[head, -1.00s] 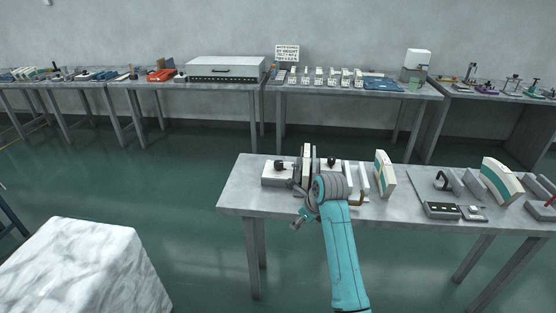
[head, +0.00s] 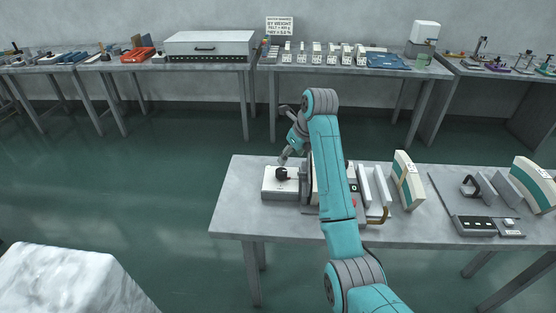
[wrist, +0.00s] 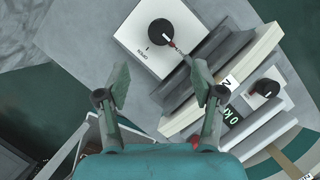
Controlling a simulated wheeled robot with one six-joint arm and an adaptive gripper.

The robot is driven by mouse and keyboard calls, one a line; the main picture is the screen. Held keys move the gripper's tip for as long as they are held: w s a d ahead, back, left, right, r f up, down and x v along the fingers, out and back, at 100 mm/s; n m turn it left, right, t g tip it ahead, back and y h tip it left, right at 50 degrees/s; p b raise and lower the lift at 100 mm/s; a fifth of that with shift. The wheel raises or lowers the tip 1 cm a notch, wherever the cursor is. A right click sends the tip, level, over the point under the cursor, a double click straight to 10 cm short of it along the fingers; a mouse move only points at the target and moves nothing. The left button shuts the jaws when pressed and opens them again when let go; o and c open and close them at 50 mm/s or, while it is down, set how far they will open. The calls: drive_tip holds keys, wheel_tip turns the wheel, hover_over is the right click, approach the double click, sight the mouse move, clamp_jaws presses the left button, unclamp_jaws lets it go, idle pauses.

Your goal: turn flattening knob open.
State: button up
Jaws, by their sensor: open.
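A round black knob (wrist: 161,31) sits on a pale box (wrist: 147,50) in the wrist view. A red mark shows at the knob's lower right, and lettering that seems to read OPEN is printed on the box. In the head view the knob (head: 282,173) is on the pale box (head: 270,190) at the left of the near table. My gripper (wrist: 160,82) is open and empty, with both fingers pointing towards the box and apart from the knob. In the head view my gripper (head: 285,158) is just above the knob. I cannot read the knob's exact setting.
A second black knob (wrist: 265,88) is on another unit to the right. Pale upright plates (wrist: 262,47) stand between the two knobs. A curved white and green block (head: 408,180) stands further right on the near table (head: 235,215). The table's left end is bare.

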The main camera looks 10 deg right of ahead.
sight(282, 171)
drive_tip(key=x, duration=1.1)
drive_tip(key=shift+w+r, duration=0.15)
drive_tip(key=shift+w, duration=0.05)
drive_tip(key=c, duration=1.1)
